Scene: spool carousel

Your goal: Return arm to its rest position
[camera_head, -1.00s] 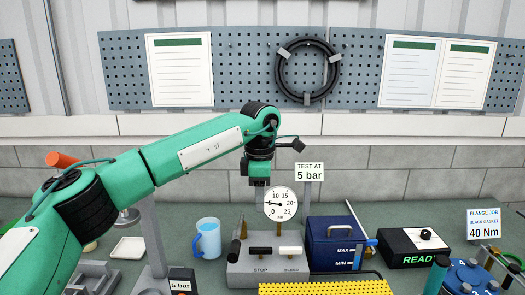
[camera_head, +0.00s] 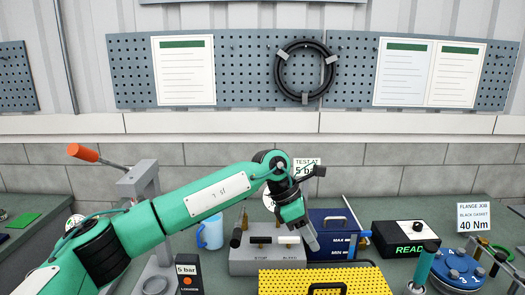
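My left arm, green with black joints, comes in from the lower left and reaches across the bench. Its gripper (camera_head: 312,242) points down and slightly right, in front of the blue box (camera_head: 330,222) marked MAX and MIN. I see the gripper nearly edge-on, so its finger gap is unclear; no held thing shows. The wrist partly hides the dial gauge and the "TEST AT 5 bar" sign (camera_head: 306,162). My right gripper is not in view.
Below the gripper are the grey block (camera_head: 252,262) marked STOP and BLEED and a yellow perforated plate (camera_head: 365,281). A blue mug (camera_head: 210,232) and orange-handled lever press (camera_head: 83,152) stand left. The READY box (camera_head: 405,236) and blue flange (camera_head: 457,268) are right.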

